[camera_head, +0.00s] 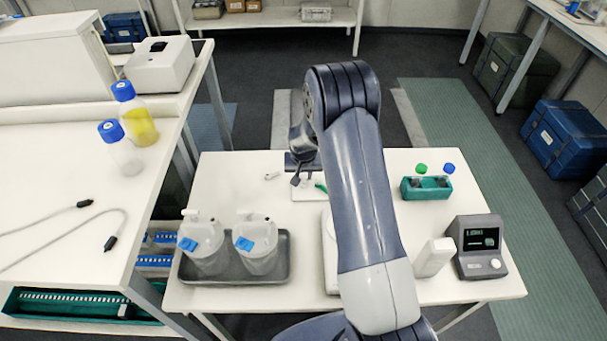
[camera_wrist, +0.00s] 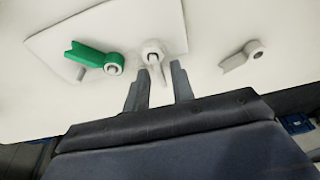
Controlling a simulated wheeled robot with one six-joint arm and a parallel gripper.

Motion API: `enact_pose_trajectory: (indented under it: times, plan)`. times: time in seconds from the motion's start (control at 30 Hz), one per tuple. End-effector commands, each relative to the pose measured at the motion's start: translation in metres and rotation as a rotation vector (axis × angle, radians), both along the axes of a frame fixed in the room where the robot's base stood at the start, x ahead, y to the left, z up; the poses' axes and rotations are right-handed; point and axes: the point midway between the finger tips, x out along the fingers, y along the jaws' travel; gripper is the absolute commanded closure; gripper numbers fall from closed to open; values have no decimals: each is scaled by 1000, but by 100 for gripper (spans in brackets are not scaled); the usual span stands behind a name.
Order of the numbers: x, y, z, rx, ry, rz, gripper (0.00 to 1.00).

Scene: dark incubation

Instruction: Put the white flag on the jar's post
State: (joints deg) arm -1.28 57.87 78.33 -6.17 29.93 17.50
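A white flag (camera_wrist: 153,52) sits on the pale plate (camera_wrist: 60,35) in the wrist view, its round end up and its narrow tail toward me. My gripper (camera_wrist: 159,80) is open, with one finger on each side of this tail and gaps between. A second pale flag (camera_wrist: 240,58) lies on the table, off the plate; it also shows in the head view (camera_head: 272,175). Two translucent jars (camera_head: 203,255) (camera_head: 258,258) with white lids and blue labels stand in a grey tray (camera_head: 282,272). Small posts stick up from their lids. My gripper (camera_head: 298,180) is partly hidden by my arm in the head view.
A green flag (camera_wrist: 90,57) lies on the plate beside the white one. A green rack (camera_head: 427,194), a white bottle (camera_head: 433,258) and a grey display device (camera_head: 478,247) stand at the right. Clear table lies between the plate and the jars.

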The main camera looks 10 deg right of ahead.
Motion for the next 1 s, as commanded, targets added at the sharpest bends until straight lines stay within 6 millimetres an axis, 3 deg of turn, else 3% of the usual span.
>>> enact_pose_trajectory:
  times: [0.07,0.33,1.0]
  plan:
    - [0,0,0,0,0,0,78]
    - [0,0,0,0,0,0,100]
    - [0,0,15,0,0,0,100]
